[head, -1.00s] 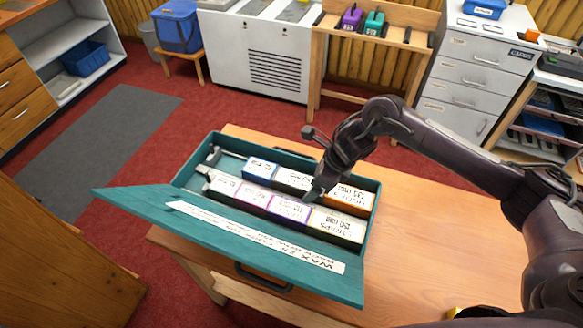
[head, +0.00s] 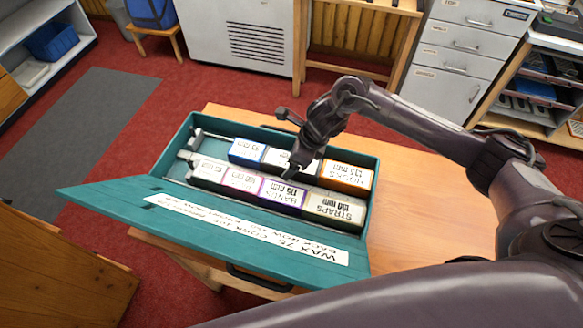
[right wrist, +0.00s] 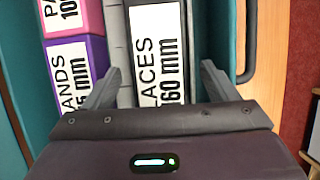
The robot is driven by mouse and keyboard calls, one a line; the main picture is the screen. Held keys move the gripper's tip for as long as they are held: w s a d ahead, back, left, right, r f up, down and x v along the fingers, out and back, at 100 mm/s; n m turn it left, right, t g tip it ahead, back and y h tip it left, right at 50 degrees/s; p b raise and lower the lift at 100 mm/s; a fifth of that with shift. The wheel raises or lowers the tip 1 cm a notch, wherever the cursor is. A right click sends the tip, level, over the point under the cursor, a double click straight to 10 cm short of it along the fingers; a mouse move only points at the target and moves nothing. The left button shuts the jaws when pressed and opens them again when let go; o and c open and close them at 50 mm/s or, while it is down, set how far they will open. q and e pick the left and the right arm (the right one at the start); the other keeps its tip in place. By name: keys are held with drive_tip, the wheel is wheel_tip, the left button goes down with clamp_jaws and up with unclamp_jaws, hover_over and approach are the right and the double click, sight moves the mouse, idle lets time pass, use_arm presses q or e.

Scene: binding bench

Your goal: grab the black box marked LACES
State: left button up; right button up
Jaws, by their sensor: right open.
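The black LACES box (right wrist: 144,88) has a white label and lies in the back row of an open teal case (head: 372,200). In the head view the LACES box (head: 276,159) is partly hidden by my right gripper (head: 293,170), between a blue-edged box and the orange HOOKS box (head: 349,178). In the right wrist view my right gripper (right wrist: 158,82) is open, with one finger on each side of the LACES box. The left finger is over the gap between the rows, the right one beside the case wall. I cannot tell whether they touch it. My left gripper is out of view.
The front row holds the purple BANDS box (head: 282,195), the STRAPS box (head: 334,208) and a pink box (head: 241,182). The case's hinged lid (head: 230,238) lies open toward me. The wooden table (head: 430,190) is clear to the right.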

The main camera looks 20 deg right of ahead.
drive_tip(key=c, duration=0.9)
drive_tip(key=shift+c, duration=1.4)
drive_tip(key=shift+r, duration=0.1)
